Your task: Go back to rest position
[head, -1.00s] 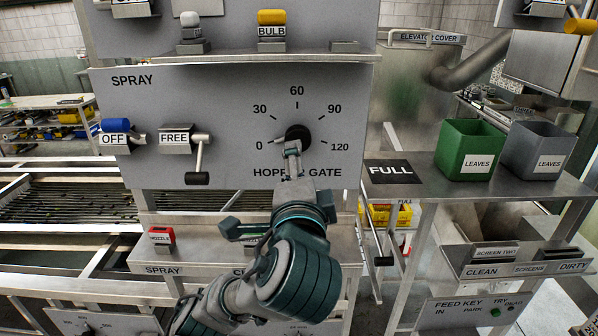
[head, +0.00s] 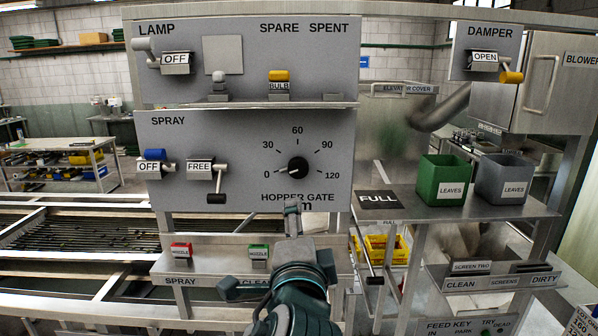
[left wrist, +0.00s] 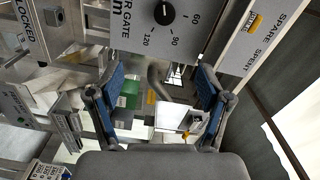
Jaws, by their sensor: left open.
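The hopper gate dial (head: 298,168) is a black knob on the grey panel, with its pointer toward the 0 mark. My left gripper (head: 291,207) is just below it in the head view, over the lower edge of the panel and apart from the knob. In the left wrist view my left gripper (left wrist: 161,75) has its two blue-padded fingers spread wide with nothing held between them. The dial (left wrist: 164,12) shows beyond the fingertips at the top of that view. My right gripper is not in view.
The FREE lever (head: 201,172) and blue-handled OFF lever (head: 155,160) stick out left of the dial. A ledge (head: 215,265) with red and green nozzle blocks lies below. Green (head: 442,180) and grey (head: 503,180) bins stand on the right shelf.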

